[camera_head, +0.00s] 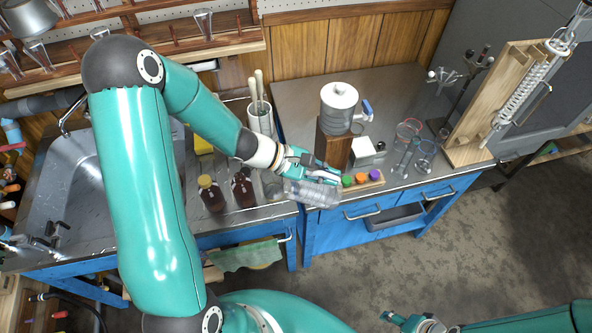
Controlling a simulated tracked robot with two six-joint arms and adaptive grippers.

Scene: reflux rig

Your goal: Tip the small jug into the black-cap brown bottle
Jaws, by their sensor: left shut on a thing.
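My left gripper (308,168) is shut on a clear jug (312,193) and holds it near the front edge of the bench. The jug looks tilted on its side; I cannot tell what is in it. The brown bottle with a dark cap (243,189) stands upright to the left of the jug, apart from it. A second brown bottle with a yellowish cap (211,196) stands further left. My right gripper (408,322) shows low at the bottom edge, far from the bench; its fingers are too small to judge.
A wooden block with green, orange and purple caps (375,183) lies just right of the jug. Behind stand a white-lidded canister (339,108) on a wooden stand and glassware (408,135). A steel sink (75,185) is at left. The floor in front is clear.

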